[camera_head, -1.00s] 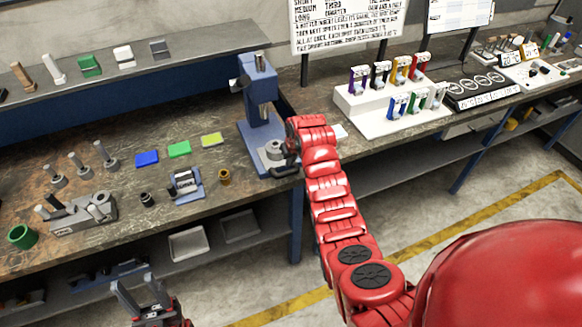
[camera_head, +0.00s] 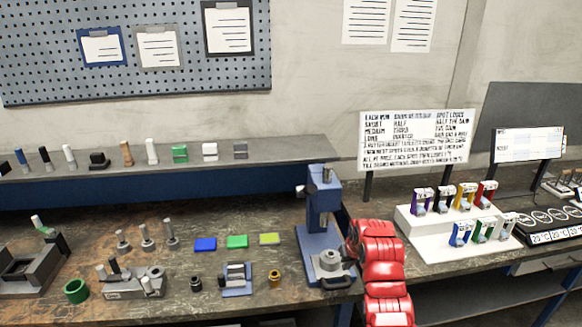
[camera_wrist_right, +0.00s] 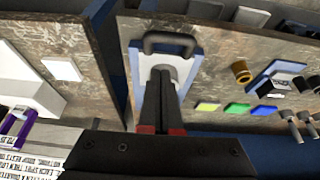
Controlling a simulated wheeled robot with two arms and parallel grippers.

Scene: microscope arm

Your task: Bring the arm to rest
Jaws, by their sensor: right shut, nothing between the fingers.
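A blue stand (camera_head: 322,200) with an upright column and a grey round part (camera_head: 328,262) on its base stands at the bench's front edge. A dark handle (camera_head: 338,281) sits low at its front. In the right wrist view, a dark U-shaped handle (camera_wrist_right: 170,40) and a pale round part lie just beyond my right gripper (camera_wrist_right: 163,72). Its dark fingers are together with nothing between them. They overlap the blue-edged base in that view; I cannot tell whether they touch it. My red right arm reaches up beside the stand. My left gripper is out of view.
A white stepped rack (camera_head: 440,240) with several coloured clamps stands to the right. Blue, green (camera_head: 237,242) and yellow blocks, a small brass piece (camera_head: 274,278) and a grey fixture (camera_head: 135,284) lie to the left. A shelf (camera_head: 200,157) runs behind.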

